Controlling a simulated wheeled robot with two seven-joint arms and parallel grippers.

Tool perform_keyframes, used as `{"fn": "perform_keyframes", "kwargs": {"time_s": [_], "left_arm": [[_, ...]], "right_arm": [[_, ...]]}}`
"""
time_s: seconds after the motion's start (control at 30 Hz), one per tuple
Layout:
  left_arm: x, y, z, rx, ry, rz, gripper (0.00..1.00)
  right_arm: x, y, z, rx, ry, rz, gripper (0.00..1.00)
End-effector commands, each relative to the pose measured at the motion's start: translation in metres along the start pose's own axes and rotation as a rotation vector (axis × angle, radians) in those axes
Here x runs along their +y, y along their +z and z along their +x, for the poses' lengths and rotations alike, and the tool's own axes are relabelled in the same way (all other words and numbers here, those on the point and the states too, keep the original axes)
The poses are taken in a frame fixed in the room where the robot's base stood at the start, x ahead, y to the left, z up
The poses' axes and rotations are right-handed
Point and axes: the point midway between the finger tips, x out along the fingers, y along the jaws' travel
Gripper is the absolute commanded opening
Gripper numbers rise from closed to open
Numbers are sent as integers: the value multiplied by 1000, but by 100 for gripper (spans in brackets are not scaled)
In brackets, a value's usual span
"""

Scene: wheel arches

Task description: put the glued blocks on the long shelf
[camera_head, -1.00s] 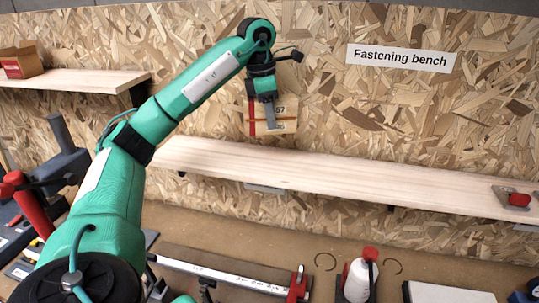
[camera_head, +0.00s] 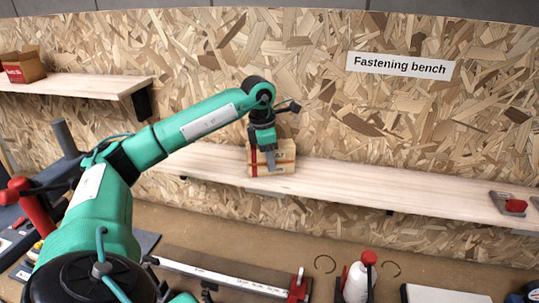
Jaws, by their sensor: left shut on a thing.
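The glued blocks (camera_head: 286,160) are a pale wooden bundle with a red strap and dark printing. My left gripper (camera_head: 267,165), on the green arm from the left, is shut on them. The blocks are at the long shelf (camera_head: 400,190), a pale board along the chipboard wall, with their lower edge over its surface. I cannot tell for certain whether they touch the board. My right gripper is not in view.
A red tool (camera_head: 515,206) lies at the long shelf's right end. A shorter shelf (camera_head: 90,87) at upper left holds a cardboard box (camera_head: 22,66). The long shelf's middle is clear.

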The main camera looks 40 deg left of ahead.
Motion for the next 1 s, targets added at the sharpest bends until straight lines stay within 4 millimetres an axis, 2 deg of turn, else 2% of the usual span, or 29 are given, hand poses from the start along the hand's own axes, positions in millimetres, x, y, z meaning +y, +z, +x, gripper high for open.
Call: {"fn": "perform_keyframes", "kwargs": {"time_s": [0.3, 0.33, 0.4, 0.43, 0.83, 1.0], "left_arm": [[0, 0, 4, -1, 0, 0, 16], [0, 0, 3, 0, 0, 0, 47], [0, 0, 2, 0, 0, 0, 60], [0, 0, 2, 0, 0, 0, 63], [0, 0, -4, -2, 1, 0, 63], [1, 0, -29, -6, 2, 0, 63]], "right_arm": [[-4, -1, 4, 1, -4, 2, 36], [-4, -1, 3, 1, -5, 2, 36], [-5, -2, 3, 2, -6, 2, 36], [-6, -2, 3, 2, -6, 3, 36], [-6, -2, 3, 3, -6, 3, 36], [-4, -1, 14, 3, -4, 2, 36]]}}
